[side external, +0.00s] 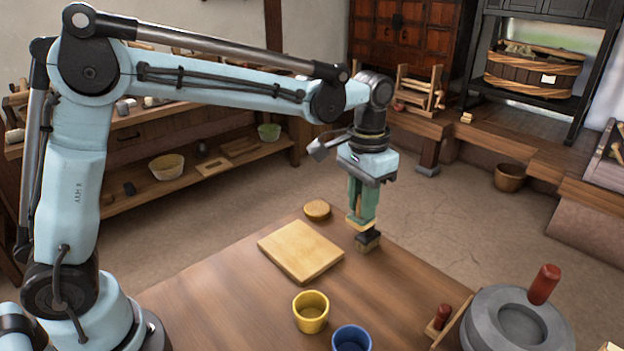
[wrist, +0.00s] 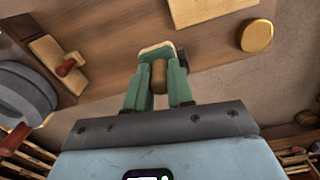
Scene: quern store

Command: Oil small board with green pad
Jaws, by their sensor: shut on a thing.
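My gripper (side external: 362,218) hangs over the table's far edge, pointing down. In the wrist view my gripper (wrist: 159,88) has its green fingers shut on the brown handle (wrist: 159,76) of a pad. The pad (wrist: 157,50) shows a pale tan rim there; its colour is partly hidden by the fingers.
A round wooden disc (side external: 317,209) lies behind the board. A yellow cup (side external: 311,312) and a blue cup (side external: 351,339) stand in front. A grey quern (side external: 490,325) and a red-handled block (side external: 439,320) are at the front right. Table (side external: 215,300) is bare left of the cups.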

